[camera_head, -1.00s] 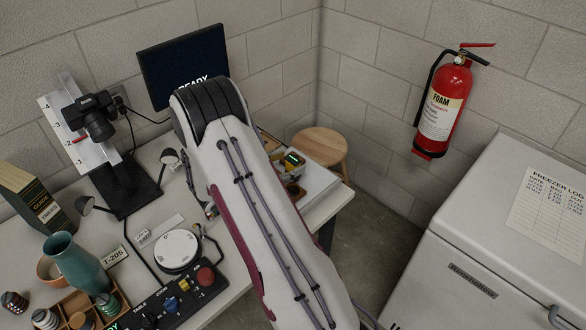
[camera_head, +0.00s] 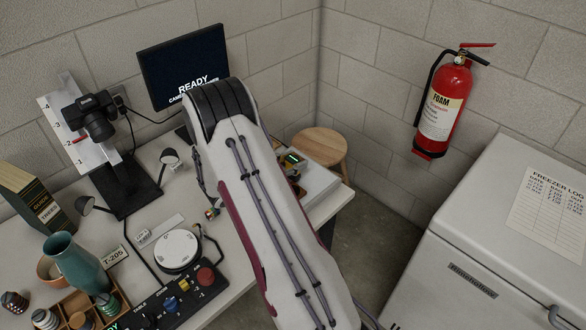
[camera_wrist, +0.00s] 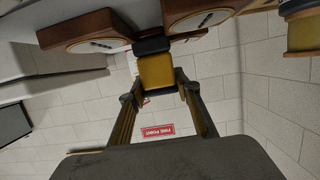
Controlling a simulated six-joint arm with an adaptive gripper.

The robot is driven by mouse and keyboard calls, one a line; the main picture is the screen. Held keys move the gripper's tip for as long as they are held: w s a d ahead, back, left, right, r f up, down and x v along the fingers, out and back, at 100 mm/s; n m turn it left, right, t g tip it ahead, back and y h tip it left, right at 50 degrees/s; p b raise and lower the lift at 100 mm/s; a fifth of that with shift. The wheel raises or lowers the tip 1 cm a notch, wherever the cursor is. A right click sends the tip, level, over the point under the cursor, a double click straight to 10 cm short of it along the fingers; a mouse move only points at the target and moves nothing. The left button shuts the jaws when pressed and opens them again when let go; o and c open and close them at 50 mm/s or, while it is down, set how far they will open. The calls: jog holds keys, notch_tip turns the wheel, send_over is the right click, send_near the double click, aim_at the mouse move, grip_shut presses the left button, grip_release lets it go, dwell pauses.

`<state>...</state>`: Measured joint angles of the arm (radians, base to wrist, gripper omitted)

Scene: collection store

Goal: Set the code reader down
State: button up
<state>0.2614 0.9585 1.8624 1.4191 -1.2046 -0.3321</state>
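In the wrist view, a yellow block with black ends (camera_wrist: 157,73), which I take for the code reader, sits between the two fingers of my gripper (camera_wrist: 158,88). The fingers close against its sides. Beyond it are two wooden-edged pieces with pale, slotted faces (camera_wrist: 88,43); I cannot tell whether it touches them. In the head view my arm hides the gripper. A small dark and yellow item with a green light (camera_head: 292,158) shows just right of the arm, above a pale tray (camera_head: 318,184); I cannot tell whether this is the held reader.
The desk's left side is crowded: a camera stand (camera_head: 122,183), a teal vase (camera_head: 77,262), a button panel (camera_head: 172,300) and a round white plate (camera_head: 177,249). A monitor (camera_head: 185,67) stands behind. A wooden stool (camera_head: 322,146) and a white freezer (camera_head: 500,235) stand to the right.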

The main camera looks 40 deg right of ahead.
jog(key=shift+r, duration=0.1)
jog(key=shift+c, duration=0.6)
jog(key=shift+r, duration=4.95)
jog(key=shift+w+a, duration=0.3)
jog(key=shift+a, duration=0.1)
jog(key=w+a+r+n+t, duration=0.2)
jog(key=w+a+t, duration=0.1)
jog(key=w+a, duration=0.4)
jog(key=w+a+r+n+t+y, duration=0.1)
jog(key=w+a+r+n+t, duration=0.1)
jog(key=w+a, duration=0.5)
jog(key=w+r, duration=0.1)
jog(key=w, duration=0.3)
jog(key=shift+w+n+t, duration=0.25)
jog(key=shift+n+t, duration=0.05)
jog(key=shift+t, duration=0.1)
jog(key=shift+a, duration=0.1)
notch_tip(320, 180, down, 13)
jog(key=shift+f, duration=0.2)
